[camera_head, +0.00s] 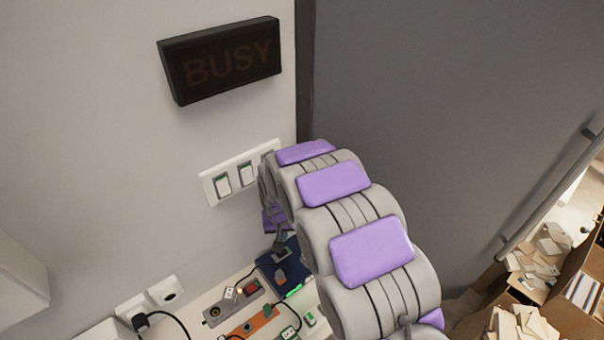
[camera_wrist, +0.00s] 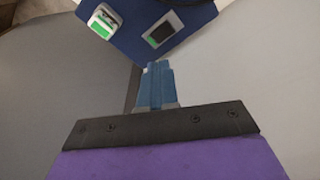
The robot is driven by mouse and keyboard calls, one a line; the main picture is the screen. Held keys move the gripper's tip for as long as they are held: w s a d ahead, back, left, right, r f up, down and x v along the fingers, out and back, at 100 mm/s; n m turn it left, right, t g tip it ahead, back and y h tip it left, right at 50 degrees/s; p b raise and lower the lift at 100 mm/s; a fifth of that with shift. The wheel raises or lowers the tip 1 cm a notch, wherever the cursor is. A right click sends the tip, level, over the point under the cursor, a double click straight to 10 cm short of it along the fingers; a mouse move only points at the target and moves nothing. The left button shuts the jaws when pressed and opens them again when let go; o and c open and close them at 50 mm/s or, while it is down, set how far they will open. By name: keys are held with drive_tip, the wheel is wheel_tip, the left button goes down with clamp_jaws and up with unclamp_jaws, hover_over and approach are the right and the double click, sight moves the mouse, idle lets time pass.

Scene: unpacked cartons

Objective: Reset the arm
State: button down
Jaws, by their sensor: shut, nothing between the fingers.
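My arm, grey with purple pads, reaches up through the middle of the head view and bends over near the wall. My gripper (camera_wrist: 156,72) shows in the wrist view as blue-grey fingers set close together, with nothing between them. In the head view its fingers are small and partly hidden by the arm, above a dark blue panel (camera_head: 291,268). In the wrist view a blue panel (camera_wrist: 128,22) with a green-marked switch (camera_wrist: 103,22) and a dark, white-framed part (camera_wrist: 162,30) lies beyond the fingertips. I cannot tell whether the fingertips touch it.
A white wall switch plate (camera_head: 222,184) is beside my arm, under a dark BUSY sign (camera_head: 222,62). A workbench (camera_head: 243,325) with electronics and cables is below. A grey door (camera_head: 450,110) with a handle (camera_head: 548,202) is right. Cartons (camera_head: 572,318) with papers stand at lower right.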

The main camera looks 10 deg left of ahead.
drive_tip(key=s+d+r+m+g, duration=0.1)
drive_tip(key=s+d+r, duration=0.5)
drive_tip(key=d, duration=0.4)
drive_tip(key=s+d+r+m+g, duration=0.1)
drive_tip(key=s+d+r, duration=0.3)
drive_tip(key=d+r, duration=0.55)
drive_tip(key=s+d+r, duration=0.1)
drive_tip(key=s+d, duration=0.2)
drive_tip(key=s, duration=0.4)
drive_tip(key=s+d+r+m+g, duration=0.1)
drive_tip(key=s+d, duration=0.3)
drive_tip(key=s, duration=0.4)
drive_tip(key=s+d+r+m, duration=0.1)
drive_tip(key=s+d+r, duration=0.2)
drive_tip(key=s, duration=0.5)
drive_tip(key=shift+s+d+r+g+h, duration=0.15)
drive_tip(key=shift+d+r+g+h, duration=0.15)
drive_tip(key=shift+d, duration=0.4)
drive_tip(key=shift+a+f, duration=0.1)
drive_tip(key=shift+f, duration=0.05)
